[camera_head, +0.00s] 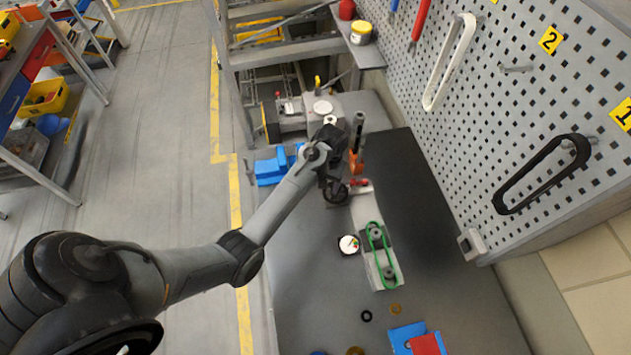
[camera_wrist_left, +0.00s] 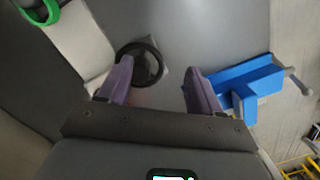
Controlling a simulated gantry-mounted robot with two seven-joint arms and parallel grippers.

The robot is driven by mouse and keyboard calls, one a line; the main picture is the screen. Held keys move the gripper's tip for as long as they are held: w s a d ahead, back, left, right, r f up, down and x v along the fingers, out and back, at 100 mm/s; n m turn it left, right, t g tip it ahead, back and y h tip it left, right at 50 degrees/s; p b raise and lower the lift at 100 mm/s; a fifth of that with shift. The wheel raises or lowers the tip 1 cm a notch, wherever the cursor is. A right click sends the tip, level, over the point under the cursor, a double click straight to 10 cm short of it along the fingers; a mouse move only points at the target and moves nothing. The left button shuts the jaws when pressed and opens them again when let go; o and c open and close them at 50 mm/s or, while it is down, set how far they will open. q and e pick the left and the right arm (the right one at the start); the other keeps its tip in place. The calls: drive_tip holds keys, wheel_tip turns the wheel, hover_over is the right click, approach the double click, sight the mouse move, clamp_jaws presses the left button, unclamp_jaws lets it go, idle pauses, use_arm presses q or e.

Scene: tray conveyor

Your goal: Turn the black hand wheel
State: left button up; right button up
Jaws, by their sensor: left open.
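The black hand wheel (camera_wrist_left: 158,62) shows in the left wrist view as a dark ring just ahead of my left gripper (camera_wrist_left: 159,67). The gripper's two purple-grey fingers are apart, with nothing held between them. The left fingertip overlaps the wheel's near left side in the picture, and the right fingertip lies to the right of the wheel. Whether a finger touches the rim, I cannot tell. In the head view the wheel (camera_head: 337,199) is partly hidden below my left gripper (camera_head: 337,176). My right gripper is not in view.
A blue vise-like block (camera_wrist_left: 238,84) stands close to the right finger; it also shows in the head view (camera_head: 270,172). A green belt on pulleys (camera_head: 388,262) and a round dial (camera_head: 348,244) sit nearer. The dark bench right of the belt (camera_head: 440,255) is clear.

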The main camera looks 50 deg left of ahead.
use_arm(q)
drive_tip(key=w+r+t, duration=0.1)
drive_tip(key=w+r, duration=0.3)
drive_tip(key=f, duration=1)
drive_tip(key=shift+w+d+f, duration=0.25)
drive_tip(key=shift+d, duration=0.15)
use_arm(e)
drive_tip(key=shift+s+d+f, duration=0.2)
drive_tip(key=shift+s+f, duration=0.1)
drive_tip(key=shift+f, duration=0.1)
use_arm(q)
drive_tip(key=c, duration=1.1)
drive_tip(key=shift+o, duration=0.2)
use_arm(e)
drive_tip(key=shift+r, duration=0.1)
drive_tip(key=shift+r, duration=0.1)
